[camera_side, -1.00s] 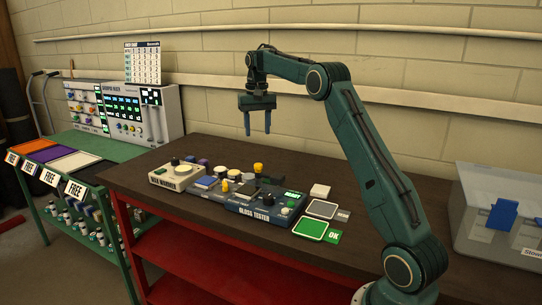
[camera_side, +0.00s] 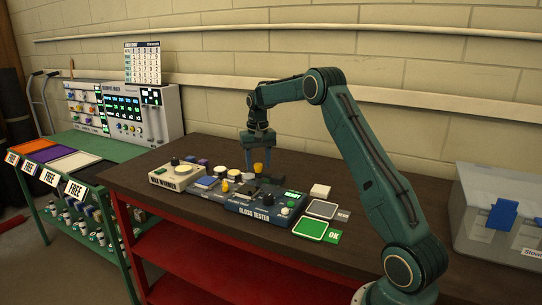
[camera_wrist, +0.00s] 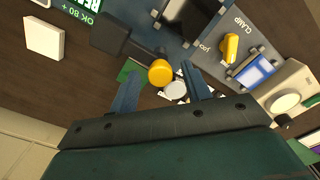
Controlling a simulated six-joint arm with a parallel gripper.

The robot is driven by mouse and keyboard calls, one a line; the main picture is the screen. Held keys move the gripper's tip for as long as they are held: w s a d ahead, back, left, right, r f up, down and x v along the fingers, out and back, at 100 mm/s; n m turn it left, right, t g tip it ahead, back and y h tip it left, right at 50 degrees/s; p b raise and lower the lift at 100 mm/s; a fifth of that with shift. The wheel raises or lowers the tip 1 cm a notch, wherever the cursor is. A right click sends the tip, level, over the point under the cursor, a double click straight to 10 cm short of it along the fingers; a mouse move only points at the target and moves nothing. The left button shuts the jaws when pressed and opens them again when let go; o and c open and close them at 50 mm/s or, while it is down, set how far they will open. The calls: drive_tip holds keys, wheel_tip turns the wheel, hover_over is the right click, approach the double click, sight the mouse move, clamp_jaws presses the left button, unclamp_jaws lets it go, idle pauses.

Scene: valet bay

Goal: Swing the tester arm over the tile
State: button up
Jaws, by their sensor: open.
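The gloss tester (camera_side: 258,210) is a dark blue unit on the bench, with a lit green display. Its arm shows in the wrist view as a dark block (camera_wrist: 110,36) with a short bar running toward a yellow knob (camera_wrist: 160,72). The knob (camera_side: 257,168) stands up at the tester's back in the side view. My gripper (camera_side: 261,165) points down over it, open, one finger on each side of the knob in the wrist view (camera_wrist: 160,75). I cannot tell if they touch it. A blue, white-edged piece (camera_wrist: 256,71), possibly the tile, lies beside the yellow clamp lever (camera_wrist: 230,47).
A wax warmer (camera_side: 177,175) stands left of the tester. Right of it are a green pad (camera_side: 311,229), a grey pad (camera_side: 322,208) and a white block (camera_side: 320,190). A clear bin (camera_side: 500,220) stands far right. Small round pots crowd behind the tester.

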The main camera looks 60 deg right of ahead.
drive_tip(key=shift+f, duration=0.2)
clamp_jaws()
